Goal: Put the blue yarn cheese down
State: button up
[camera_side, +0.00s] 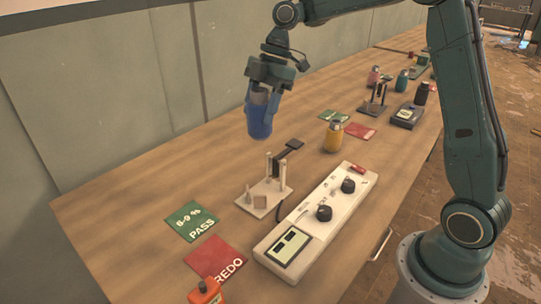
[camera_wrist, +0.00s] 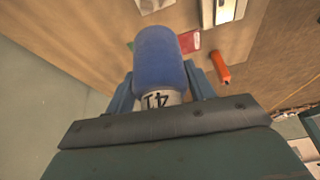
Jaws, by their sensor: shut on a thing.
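A blue yarn cheese (camera_side: 261,117) hangs upright in my gripper (camera_side: 262,97), well above the wooden table. In the wrist view the blue yarn cheese (camera_wrist: 160,58) sits between the two fingers of my gripper (camera_wrist: 160,85), and a pale core with dark marks shows at its near end. The fingers are shut on it. Below and to the right stands a small pale stand with upright pins (camera_side: 265,191). A green card reading "6-9 % PASS" (camera_side: 191,221) and a red card reading "REDO" (camera_side: 215,259) lie flat at the near left.
A white control unit with knobs and a display (camera_side: 314,222) lies right of the stand. A yellow cheese (camera_side: 333,137) stands behind it. An orange object (camera_side: 205,293) is at the near edge. More cards, cheeses and a second device (camera_side: 407,116) are farther back. The table's left side is bare.

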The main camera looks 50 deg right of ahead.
jog(key=shift+f, duration=10)
jog(key=shift+f, duration=0.1)
jog(key=o, duration=1)
jog(key=shift+f, duration=0.1)
jog(key=shift+o, duration=0.2)
jog(key=v, duration=1.2)
